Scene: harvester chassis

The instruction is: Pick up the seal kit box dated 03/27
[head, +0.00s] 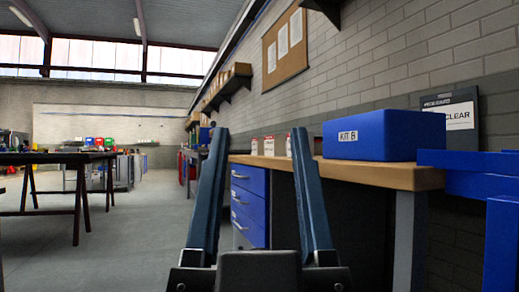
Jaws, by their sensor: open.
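Small white items with red at the top stand on the wooden workbench (400,174). They may be seal kit boxes. One small item (269,146) stands in the middle, another (254,147) is to its left, and a third (289,145) is to its right, partly behind my right finger. Their print is too small to read, so I cannot tell which carries 03/27. My gripper (258,135) is open, with its two blue fingers spread and nothing between them. The small items appear beyond the fingers, in the gap between them.
A blue box labelled KIT B (370,136) sits on the bench, right of the small items. A dark sign (455,113) leans behind it. Blue drawers (248,205) are under the bench. A blue structure (480,180) is at right. Dark tables (55,158) stand left; the floor (145,220) between is clear.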

